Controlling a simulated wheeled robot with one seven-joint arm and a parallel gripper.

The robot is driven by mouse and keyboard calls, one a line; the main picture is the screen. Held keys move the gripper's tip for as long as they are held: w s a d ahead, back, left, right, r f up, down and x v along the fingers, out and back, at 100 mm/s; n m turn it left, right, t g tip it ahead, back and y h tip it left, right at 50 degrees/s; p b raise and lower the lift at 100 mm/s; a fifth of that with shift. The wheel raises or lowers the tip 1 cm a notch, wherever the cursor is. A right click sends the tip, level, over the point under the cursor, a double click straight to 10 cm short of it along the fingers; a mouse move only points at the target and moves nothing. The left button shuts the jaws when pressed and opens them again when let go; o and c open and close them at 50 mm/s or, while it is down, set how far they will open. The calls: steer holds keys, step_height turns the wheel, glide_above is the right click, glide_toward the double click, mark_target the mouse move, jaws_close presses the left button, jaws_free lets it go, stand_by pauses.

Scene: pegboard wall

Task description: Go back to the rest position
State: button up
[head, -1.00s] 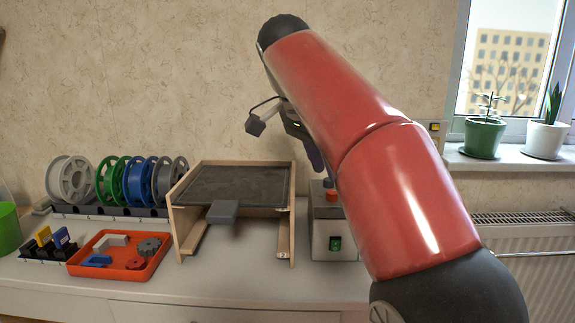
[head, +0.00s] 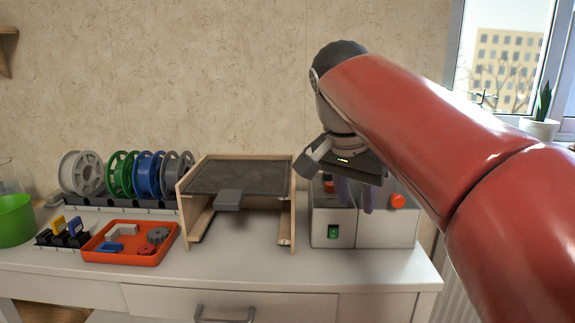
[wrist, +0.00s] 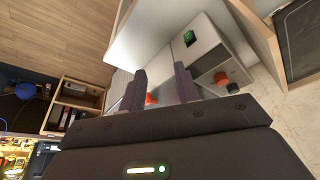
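My gripper (head: 354,208) hangs from the end of my red arm, fingers pointing down, in front of the grey box-shaped machine (head: 333,222) in the head view. In the wrist view my gripper (wrist: 159,78) shows its two dark fingers apart with nothing held between them. An orange knob (wrist: 151,99) of the machine shows in the background between the fingers. In the head view my gripper and arm hide part of the machine. I cannot tell how far the fingertips are from it.
A wooden-sided stand with a dark top plate (head: 240,176) is left of my gripper. An orange tray (head: 100,252) with small parts, spools (head: 150,175) and a green container (head: 14,222) are farther left. A plant pot (head: 540,129) is on the windowsill. The counter's front strip (head: 250,272) is clear.

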steer(key=s+d+f+n+t+y, duration=0.1)
steer(key=s+f+n, duration=0.3)
steer(key=s+f, duration=0.4)
steer(key=s+d+f+n+t+y, duration=0.1)
steer(key=s+d+f+n, duration=0.2)
steer(key=s+f, duration=0.6)
step_height(320, 180, down, 4)
steer(key=shift+d+f+n, duration=0.15)
steer(key=shift+d+n, duration=0.05)
steer(key=shift+n, duration=0.2)
